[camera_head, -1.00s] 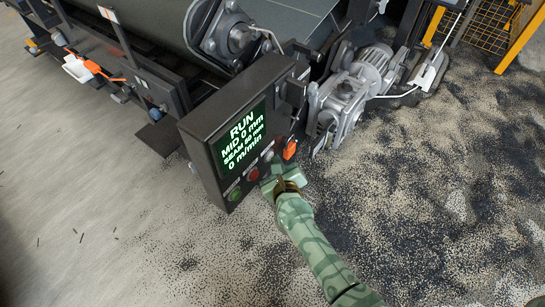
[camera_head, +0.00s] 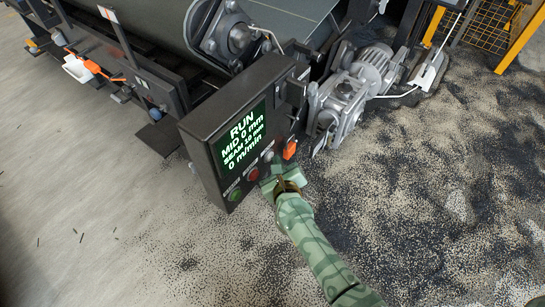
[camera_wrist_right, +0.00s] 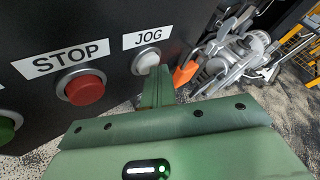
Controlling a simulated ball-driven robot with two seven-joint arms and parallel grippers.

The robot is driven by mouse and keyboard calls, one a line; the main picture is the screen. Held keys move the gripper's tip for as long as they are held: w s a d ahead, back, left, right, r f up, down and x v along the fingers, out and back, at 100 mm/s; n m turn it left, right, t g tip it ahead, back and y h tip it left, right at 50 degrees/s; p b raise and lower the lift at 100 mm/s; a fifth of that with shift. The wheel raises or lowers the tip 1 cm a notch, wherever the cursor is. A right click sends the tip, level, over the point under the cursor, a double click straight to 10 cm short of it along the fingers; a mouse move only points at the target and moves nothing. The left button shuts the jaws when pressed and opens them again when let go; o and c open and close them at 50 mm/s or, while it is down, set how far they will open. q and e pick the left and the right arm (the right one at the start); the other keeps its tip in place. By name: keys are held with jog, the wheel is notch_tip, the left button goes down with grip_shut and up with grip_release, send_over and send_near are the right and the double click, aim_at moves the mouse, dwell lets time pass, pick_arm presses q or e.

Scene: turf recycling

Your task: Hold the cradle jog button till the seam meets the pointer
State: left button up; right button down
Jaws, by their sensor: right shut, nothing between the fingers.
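The control box (camera_head: 203,140) has a lit screen (camera_head: 241,136) reading RUN, MID 0 mm, a small SEAM line that looks like 10 mm, and 0 m/min. The pale jog button (camera_wrist_right: 147,61) sits under a JOG label in the right wrist view, and it also shows in the head view (camera_head: 268,156). My right gripper (camera_wrist_right: 160,72) is shut and empty, its fingertips at the lower right edge of the jog button; I cannot tell how far the button is pressed. My left gripper is out of view.
A red STOP button (camera_wrist_right: 84,88) and a green button (camera_head: 235,194) sit left of the jog button. An orange part (camera_head: 290,149) is close on its right. A motor and gearbox (camera_head: 352,90) stand beyond. Dark granules cover the floor.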

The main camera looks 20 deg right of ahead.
jog(key=shift+s, duration=0.1)
jog(key=shift+s+d, duration=0.55)
jog(key=shift+s, duration=0.1)
jog(key=shift+s+d+p, duration=0.4)
jog(key=shift+s+d, duration=0.4)
jog(key=shift+s, duration=0.2)
jog(key=shift+s+d+p, duration=0.35)
jog(key=shift+s+d, duration=0.4)
jog(key=shift+s, duration=0.2)
